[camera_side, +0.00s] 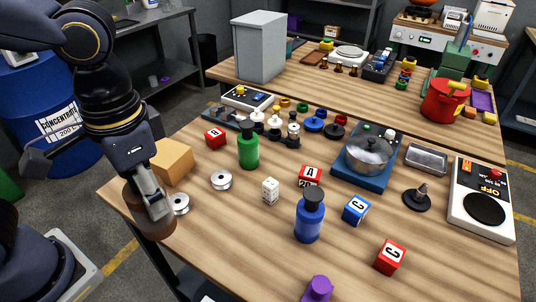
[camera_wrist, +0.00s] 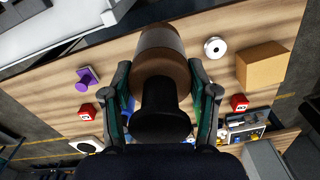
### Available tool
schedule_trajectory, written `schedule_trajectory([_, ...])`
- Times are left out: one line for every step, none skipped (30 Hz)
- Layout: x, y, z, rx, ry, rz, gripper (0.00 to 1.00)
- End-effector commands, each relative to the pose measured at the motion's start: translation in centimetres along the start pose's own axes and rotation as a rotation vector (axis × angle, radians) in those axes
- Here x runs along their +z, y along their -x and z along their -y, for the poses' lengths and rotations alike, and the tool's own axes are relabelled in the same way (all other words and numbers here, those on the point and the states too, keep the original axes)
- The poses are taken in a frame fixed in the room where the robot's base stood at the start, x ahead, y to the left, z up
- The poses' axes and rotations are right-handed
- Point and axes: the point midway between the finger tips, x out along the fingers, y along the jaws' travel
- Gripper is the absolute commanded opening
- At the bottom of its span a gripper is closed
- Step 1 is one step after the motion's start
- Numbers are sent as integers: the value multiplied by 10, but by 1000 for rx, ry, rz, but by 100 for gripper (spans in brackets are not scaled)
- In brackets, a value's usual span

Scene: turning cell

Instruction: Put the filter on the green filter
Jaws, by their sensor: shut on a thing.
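My gripper (camera_side: 148,192) is at the left of the near table in the side view. In the wrist view my gripper (camera_wrist: 162,108) is shut on a brown filter (camera_wrist: 160,60) with a black neck. The brown filter (camera_side: 149,218) hangs below my gripper, in front of the table's left edge in the picture; its height above the table is unclear. The green filter (camera_side: 248,152), a green cylinder with a dark cap, stands upright on the table, to the right of my gripper and apart from it. The held filter hides much of the wrist view's middle.
A white die (camera_side: 270,190), lettered cubes (camera_side: 356,209), a blue filter (camera_side: 310,220) and a purple object (camera_side: 318,289) stand rightward. Bare wood lies left of the blue filter.

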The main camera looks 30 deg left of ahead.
Motion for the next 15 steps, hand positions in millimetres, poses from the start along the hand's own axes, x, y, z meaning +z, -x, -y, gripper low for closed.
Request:
schedule_trajectory([-15, 15, 0, 2, -26, -7, 14])
schedule_trajectory([-24, 24, 1, 2, -44, -8, 14])
schedule_trajectory([-37, 37, 4, 3, -61, -10, 14])
schedule_trajectory([-47, 47, 7, 3, -73, -11, 14])
schedule_trajectory([-58, 57, 11, 4, -82, -12, 14])
schedule_trajectory([-72, 69, 18, 4, -90, -13, 14])
schedule_trajectory([-83, 79, 24, 5, -92, -15, 14])
schedule_trajectory([-93, 87, 32, 6, -91, -16, 14])
schedule_trajectory([-106, 97, 42, 6, -86, -18, 14])
schedule_trajectory([-116, 104, 50, 6, -80, -20, 14])
schedule_trajectory([-124, 110, 59, 7, -71, -22, 14])
schedule_trajectory([-135, 116, 71, 7, -52, -25, 14])
schedule_trajectory([-142, 120, 80, 8, -37, -29, 14])
schedule_trajectory([-148, 122, 88, 9, -20, -31, 14])
schedule_trajectory([-156, 124, 99, 11, 7, -34, 14])
